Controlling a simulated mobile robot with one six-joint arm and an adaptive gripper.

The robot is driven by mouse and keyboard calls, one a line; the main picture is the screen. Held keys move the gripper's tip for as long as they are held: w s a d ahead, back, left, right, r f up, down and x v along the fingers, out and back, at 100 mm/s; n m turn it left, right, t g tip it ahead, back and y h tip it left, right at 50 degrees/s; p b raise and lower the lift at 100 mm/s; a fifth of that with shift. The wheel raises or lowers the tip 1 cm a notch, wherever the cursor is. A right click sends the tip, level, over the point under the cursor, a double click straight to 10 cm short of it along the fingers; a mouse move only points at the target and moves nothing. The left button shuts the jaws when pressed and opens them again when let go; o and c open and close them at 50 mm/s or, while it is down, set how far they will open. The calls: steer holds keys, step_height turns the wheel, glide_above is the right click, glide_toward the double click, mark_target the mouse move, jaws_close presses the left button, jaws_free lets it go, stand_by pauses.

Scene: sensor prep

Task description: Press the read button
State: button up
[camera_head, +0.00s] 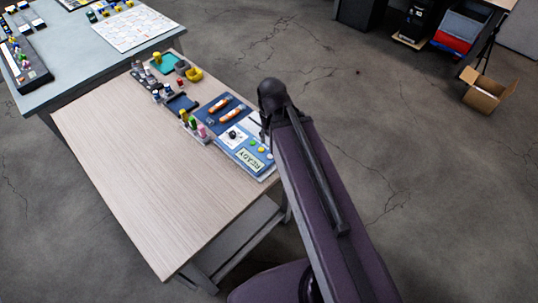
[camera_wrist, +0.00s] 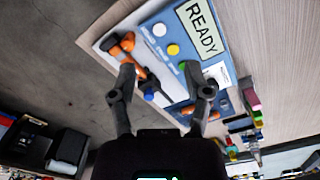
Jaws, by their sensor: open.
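A blue and white panel (camera_head: 226,144) with a READY label (camera_head: 249,160) lies at the near right end of the wooden table. In the wrist view the READY label (camera_wrist: 202,27) is beside a row of round buttons: a white button (camera_wrist: 159,30), a yellow button (camera_wrist: 173,49) and a green one partly hidden by a finger. I cannot read which is the read button. My gripper (camera_wrist: 157,78) is open and empty, its fingers spread over the panel. In the head view my dark arm hides most of the gripper, at the panel's right edge.
Orange-and-dark sensors (camera_head: 231,114) lie on a blue mat beside the panel. Small bottles, a dark tray (camera_head: 182,103) and a yellow bowl (camera_head: 194,74) stand farther back. The left part of the wooden table (camera_head: 150,175) is clear. An open cardboard box (camera_head: 487,95) sits on the floor.

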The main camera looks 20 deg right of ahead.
stand_by(0.3)
jaws_close()
stand_by(1.2)
